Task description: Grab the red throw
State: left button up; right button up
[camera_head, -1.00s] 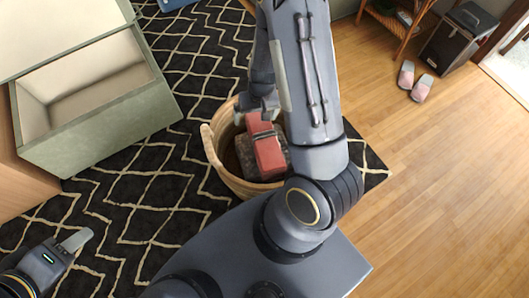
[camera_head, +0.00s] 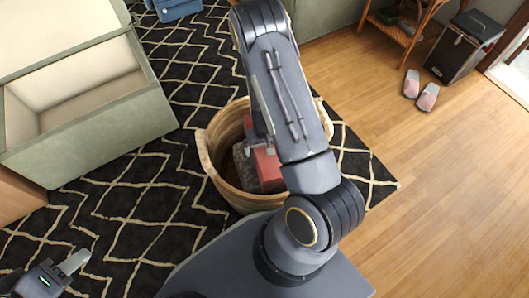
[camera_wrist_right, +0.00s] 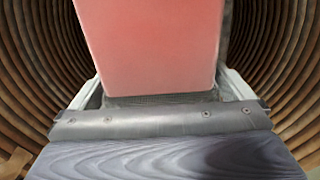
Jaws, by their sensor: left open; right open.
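The red throw (camera_head: 267,167) lies folded inside the round wicker basket (camera_head: 208,160), partly hidden by my right arm. In the right wrist view the throw (camera_wrist_right: 150,45) is a broad pale red block. My right gripper (camera_wrist_right: 160,93) is open, with one finger on each side of the throw, inside the basket. Whether the fingers touch the throw is unclear. In the head view my right arm hides most of that gripper. My left gripper (camera_head: 72,263) is at the lower left, above the rug, open and away from the basket.
A mottled grey item (camera_head: 243,166) lies beside the throw in the basket. An open green storage ottoman (camera_head: 100,140) stands at left on the patterned rug (camera_head: 130,220). Pink slippers (camera_head: 428,97) and a black box (camera_head: 462,48) are at upper right.

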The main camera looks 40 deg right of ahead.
jog(key=c, duration=1.1)
